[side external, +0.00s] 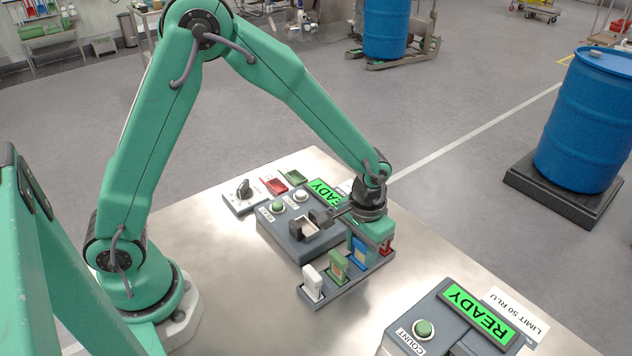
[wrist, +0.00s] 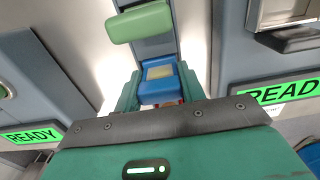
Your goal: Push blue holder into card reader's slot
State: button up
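The blue holder (side external: 359,254) stands in a grey rack (side external: 349,281), between a green holder (side external: 338,265) and a red one (side external: 386,246). My gripper (side external: 364,246) is right over it, pointing down. In the wrist view the blue holder (wrist: 160,86), with a tan patch on top, sits between my two teal fingers (wrist: 161,92); no gap shows on either side. The fingertips are hidden. Two grey units show green READY displays: one (side external: 283,233) behind the rack with an open lidded bay, one (side external: 403,337) at the front right, cut off by the frame. No card slot shows clearly.
A white holder (side external: 312,282) stands at the rack's near-left end. A dial box (side external: 243,196) and red and green trays (side external: 274,185) lie at the back of the metal table. The table left of the rack is bare (side external: 240,300).

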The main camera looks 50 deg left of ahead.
grip_shut()
jog(key=shift+c, duration=0.7)
grip_release()
grip_shut()
jog(key=shift+r, duration=0.1)
jog(key=shift+r, duration=0.4)
jog(key=shift+r, duration=0.35)
jog(key=shift+r, duration=0.35)
jog(key=shift+r, duration=0.4)
